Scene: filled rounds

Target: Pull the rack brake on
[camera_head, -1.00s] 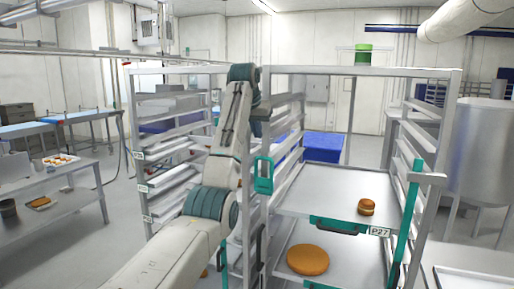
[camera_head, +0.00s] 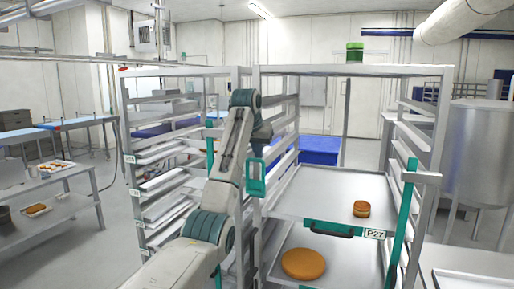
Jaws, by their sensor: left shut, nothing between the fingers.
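The metal rack (camera_head: 350,71) stands in front of me, its trays labelled P27. A teal loop handle (camera_head: 256,178) is on its left front post. A tall teal bar (camera_head: 404,215) runs along its right front post, with a grey bracket near its top. I cannot tell from the picture which teal part is the brake. My left arm rises from the bottom, and my left gripper (camera_head: 262,138) is by the left post, just above the loop handle and apart from it. It is shut and empty; its fingertips are hard to make out. My right gripper is out of view.
A second rack (camera_head: 170,71) with several trays stands close on the left. The P27 tray (camera_head: 310,195) holds a small brown bun; a large orange round lies on the tray below. A steel tank (camera_head: 480,150) stands at right.

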